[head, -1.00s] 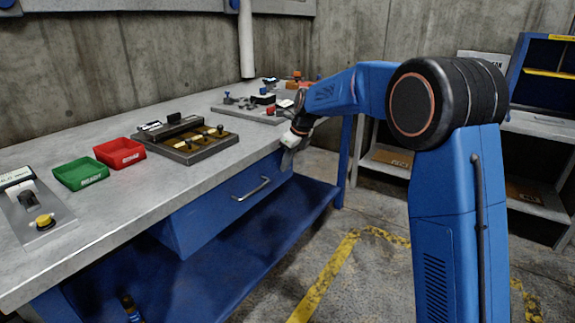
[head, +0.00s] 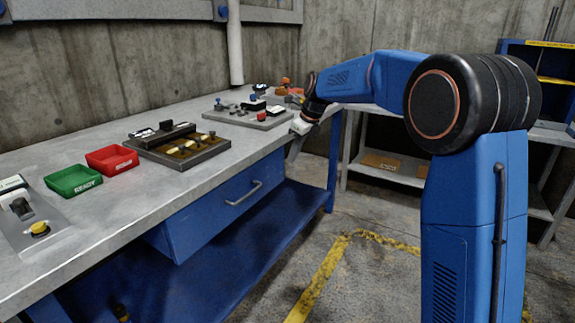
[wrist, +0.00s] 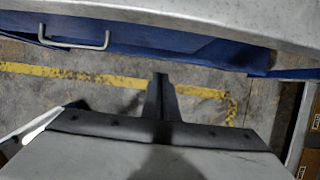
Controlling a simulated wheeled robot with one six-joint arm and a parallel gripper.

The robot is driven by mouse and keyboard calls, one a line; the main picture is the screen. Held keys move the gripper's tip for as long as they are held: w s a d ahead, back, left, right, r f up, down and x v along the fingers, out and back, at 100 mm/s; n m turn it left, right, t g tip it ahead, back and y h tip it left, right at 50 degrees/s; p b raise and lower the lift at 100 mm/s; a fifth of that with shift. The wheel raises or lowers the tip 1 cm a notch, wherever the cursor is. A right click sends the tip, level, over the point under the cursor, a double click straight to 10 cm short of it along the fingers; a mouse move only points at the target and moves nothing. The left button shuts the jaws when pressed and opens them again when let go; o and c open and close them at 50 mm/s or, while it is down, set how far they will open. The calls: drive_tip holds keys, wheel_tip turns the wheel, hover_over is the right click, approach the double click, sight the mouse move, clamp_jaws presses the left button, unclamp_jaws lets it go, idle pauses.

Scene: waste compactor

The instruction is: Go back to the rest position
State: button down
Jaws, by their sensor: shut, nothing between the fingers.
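My gripper (head: 294,150) hangs at the front edge of the grey workbench (head: 120,212), near its right end, in the head view. It points down, with its fingers beside the bench edge. In the wrist view the fingers (wrist: 160,82) are together over the floor, with nothing between them. My blue arm reaches in from the right and bends down at the wrist. No separate marker of a rest position shows.
A red bin (head: 112,160), a green bin (head: 73,181) and a dark tray (head: 180,148) stand on the bench. Behind them is a plate with small parts (head: 248,119). A drawer handle (head: 244,193) sticks out below. A shelf (head: 385,170) stands behind; floor with yellow tape (head: 318,283) is clear.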

drive_tip(key=s+d+r+n+h, duration=0.15)
drive_tip(key=s+d+n, duration=0.25)
drive_tip(key=s, duration=0.4)
drive_tip(key=s+d+r+n+t, duration=0.15)
drive_tip(key=s+d+n, duration=0.25)
drive_tip(key=s, duration=0.4)
drive_tip(key=s+d+r+n, duration=0.2)
drive_tip(key=s+d+n, duration=0.2)
drive_tip(key=s, duration=0.5)
drive_tip(key=s+d+f+n, duration=0.2)
drive_tip(key=s+f+n, duration=0.2)
drive_tip(key=s, duration=0.4)
drive_tip(key=s+d+f+n+h, duration=0.1)
drive_tip(key=s+d+f+n, duration=0.2)
drive_tip(key=s, duration=0.6)
drive_tip(key=s+d+f+n+h, duration=0.1)
drive_tip(key=s+d+f+n, duration=0.1)
drive_tip(key=s+f+n, duration=0.3)
drive_tip(key=s+n, duration=0.1)
drive_tip(key=s, duration=0.2)
drive_tip(key=shift+s+d+t, duration=0.2)
drive_tip(key=shift+s+t, duration=0.05)
drive_tip(key=shift+t, duration=0.1)
drive_tip(key=shift+a, duration=0.1)
